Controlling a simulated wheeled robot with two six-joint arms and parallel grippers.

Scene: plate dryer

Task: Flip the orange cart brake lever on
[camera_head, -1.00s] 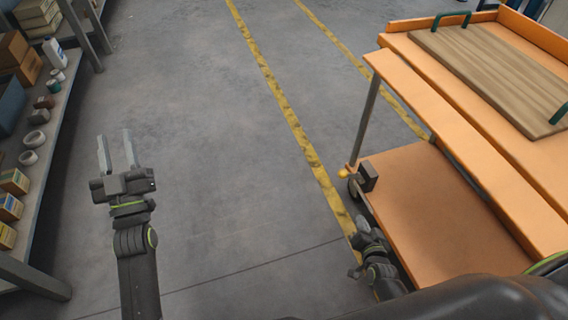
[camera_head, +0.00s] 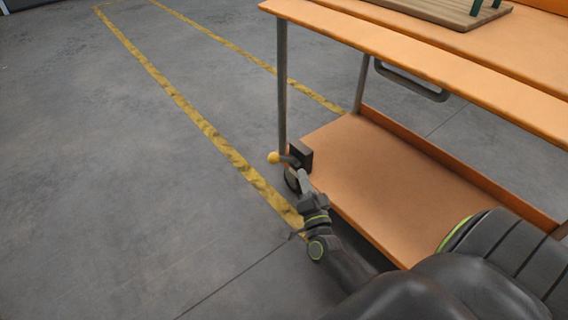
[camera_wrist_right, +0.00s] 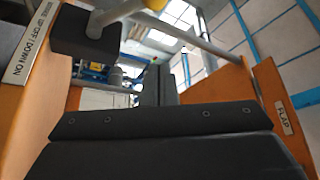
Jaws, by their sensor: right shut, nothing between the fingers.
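The orange cart (camera_head: 400,180) stands at the right in the head view. At its near-left lower corner is a dark brake block (camera_head: 301,153) with a short lever ending in a yellow knob (camera_head: 273,157). The lever sticks out to the left; I cannot tell its exact tilt. My right gripper (camera_head: 303,180) is shut and empty, just below the block and to the right of the knob. In the wrist view, the shut fingers (camera_wrist_right: 158,85) are right of the dark block (camera_wrist_right: 86,36) and below the lever's grey rod. A label (camera_wrist_right: 30,45) reads "UP OFF / DOWN ON". My left gripper is out of view.
A grey post (camera_head: 282,85) rises above the block to the upper shelf (camera_head: 400,45). The floor (camera_head: 120,190) to the left is clear. A "FLAP" label (camera_wrist_right: 287,114) is on an orange panel.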

